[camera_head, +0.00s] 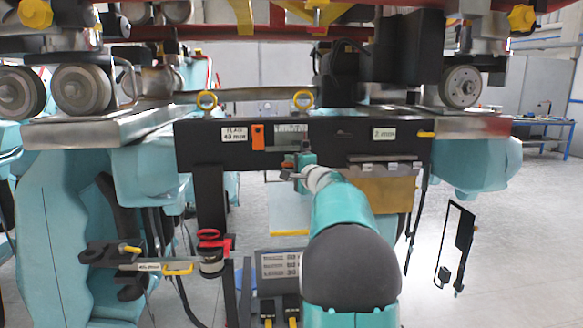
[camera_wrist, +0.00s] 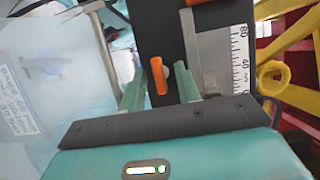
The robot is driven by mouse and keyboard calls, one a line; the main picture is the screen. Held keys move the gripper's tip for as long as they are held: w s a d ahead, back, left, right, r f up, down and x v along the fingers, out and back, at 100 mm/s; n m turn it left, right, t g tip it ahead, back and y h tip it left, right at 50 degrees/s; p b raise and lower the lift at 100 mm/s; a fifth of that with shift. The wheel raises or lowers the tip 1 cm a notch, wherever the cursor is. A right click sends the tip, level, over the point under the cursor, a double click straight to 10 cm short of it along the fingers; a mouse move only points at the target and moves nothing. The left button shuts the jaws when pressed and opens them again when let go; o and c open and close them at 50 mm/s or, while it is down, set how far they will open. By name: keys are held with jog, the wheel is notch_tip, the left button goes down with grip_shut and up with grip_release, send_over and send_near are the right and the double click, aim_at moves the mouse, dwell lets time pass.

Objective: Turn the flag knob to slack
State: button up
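In the wrist view an orange bar-shaped flag knob (camera_wrist: 158,76) stands between my two fingertips, its long side running along the fingers. A small pale round part sits beside it. My gripper (camera_wrist: 160,82) is open around or just in front of the flag knob, with gaps visible at the sides; whether a finger touches it I cannot tell. In the head view my gripper (camera_head: 297,170) is at the lower edge of the black panel (camera_head: 345,131), below the scale window (camera_head: 291,133), and mostly hides the knob. No slack mark is readable.
A second orange piece (camera_head: 258,137) is beside the scale. A red knob (camera_head: 209,236) and yellow handle (camera_head: 178,269) are lower left. Open floor lies right.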

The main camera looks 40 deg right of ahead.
grip_shut()
jog(key=shift+a+n, duration=0.1)
jog(key=shift+n, duration=0.2)
jog(key=n+g, duration=0.1)
jog(key=n, duration=0.2)
jog(key=shift+w+r+n+g, duration=0.1)
jog(key=shift+r+n+g, duration=0.05)
jog(key=shift+n+g, duration=0.2)
jog(key=n+g, duration=0.2)
jog(key=n, duration=0.1)
jog(key=shift+a+r+h, duration=0.1)
jog(key=shift+h, duration=0.3)
jog(key=n+g, duration=0.1)
jog(key=n, duration=0.1)
jog(key=n+h, duration=0.1)
jog(key=n, duration=0.1)
jog(key=shift+w+a+g+h, duration=0.15)
jog(key=shift+g+h, duration=0.15)
jog(key=shift+g, duration=0.05)
jog(key=shift+n+g+h, duration=0.5)
jog(key=shift+n+h, duration=0.2)
jog(key=shift+n, duration=0.35)
